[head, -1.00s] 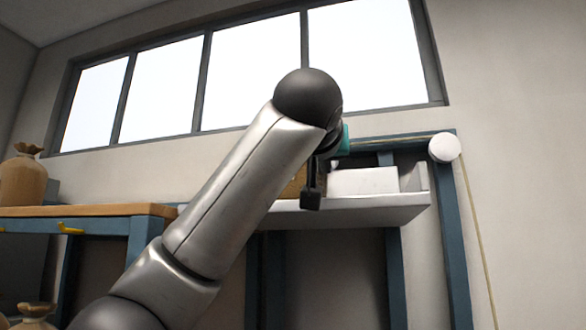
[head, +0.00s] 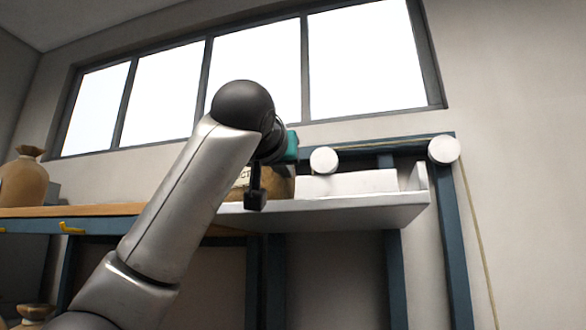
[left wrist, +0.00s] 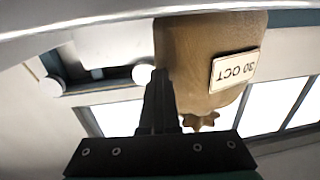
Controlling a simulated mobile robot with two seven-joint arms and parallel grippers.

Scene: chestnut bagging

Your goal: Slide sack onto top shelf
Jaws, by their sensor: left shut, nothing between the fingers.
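A brown sack (head: 282,187) with a pale label stands on the white shelf (head: 345,213), partly hidden behind my left arm in the head view. In the left wrist view the same sack (left wrist: 185,60) appears upside down, with its label reading 30 OCT and its gathered top pointing down in the picture. My left gripper (left wrist: 158,75) is shut and empty; its fingers overlap the sack's edge in that view, and I cannot tell whether they touch it. My right gripper is not in view.
A white box (head: 350,183) stands on the shelf right of the sack. White round rollers (head: 444,149) sit on the blue frame. A wooden bench (head: 75,211) at left carries another sack (head: 22,183). A further sack (head: 36,317) is below. Windows line the wall behind.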

